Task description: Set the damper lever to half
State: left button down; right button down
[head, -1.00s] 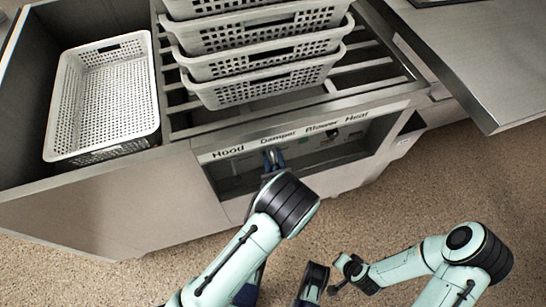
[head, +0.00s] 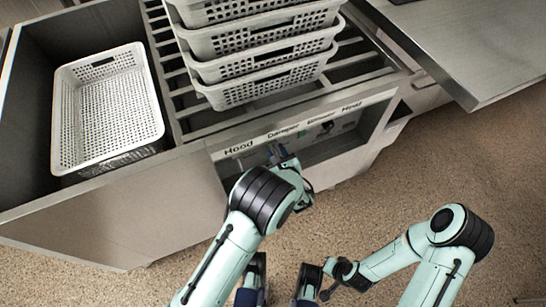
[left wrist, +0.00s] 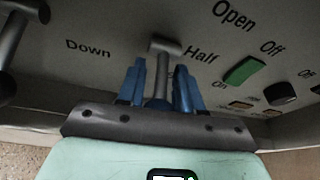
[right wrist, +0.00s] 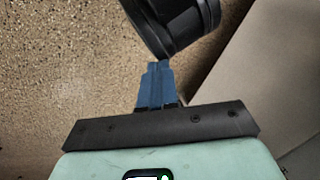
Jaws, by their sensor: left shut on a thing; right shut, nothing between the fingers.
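The damper lever (left wrist: 165,46) is a grey T-shaped handle on the recessed control panel, seen in the left wrist view. Its crossbar is just left of the "Half" label (left wrist: 200,55), with "Open" (left wrist: 233,14) farther up and right. My left gripper (left wrist: 160,88) has its blue fingers on both sides of the lever's stem, shut on it. In the head view the left gripper (head: 277,154) reaches into the panel below the "Damper" label, and my wrist hides part of it. My right gripper (right wrist: 157,84) is shut and empty, away from the panel.
Another lever (left wrist: 12,50) stands to the left, by "Down". A green switch (left wrist: 244,70) and a black knob (left wrist: 280,93) are to the right. Stacked white baskets (head: 265,85) sit on the slatted top. A single basket (head: 108,105) is in the left bay.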

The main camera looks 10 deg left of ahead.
pick_arm(q)
jog(key=shift+s+d+r+g+h+p, duration=0.1)
jog(key=shift+r+g+h+p, duration=0.4)
jog(key=shift+g+p, duration=0.5)
pick_arm(e)
jog(key=shift+g, duration=0.6)
jog(key=shift+s+a+r, duration=0.4)
jog(key=shift+s+r, duration=0.25)
jog(key=shift+s, duration=0.25)
jog(key=shift+s+a+r, duration=0.35)
jog(key=shift+s+r, duration=0.3)
jog(key=shift+s, duration=0.2)
pick_arm(q)
jog(key=shift+f, duration=0.15)
jog(key=c, duration=0.8)
grip_release()
jog(key=shift+c, duration=0.2)
jog(key=shift+s, duration=0.1)
jog(key=p+v, duration=0.2)
jog(key=v, duration=1.1)
pick_arm(e)
jog(key=shift+g+y, duration=0.5)
jog(key=s+r, duration=0.1)
jog(key=s+a+r, duration=0.1)
jog(key=s, duration=0.1)
jog(key=shift+s+a+r, duration=0.1)
jog(key=shift+a+r, duration=0.1)
jog(key=shift+r, duration=0.05)
pick_arm(q)
jog(key=shift+s, duration=0.1)
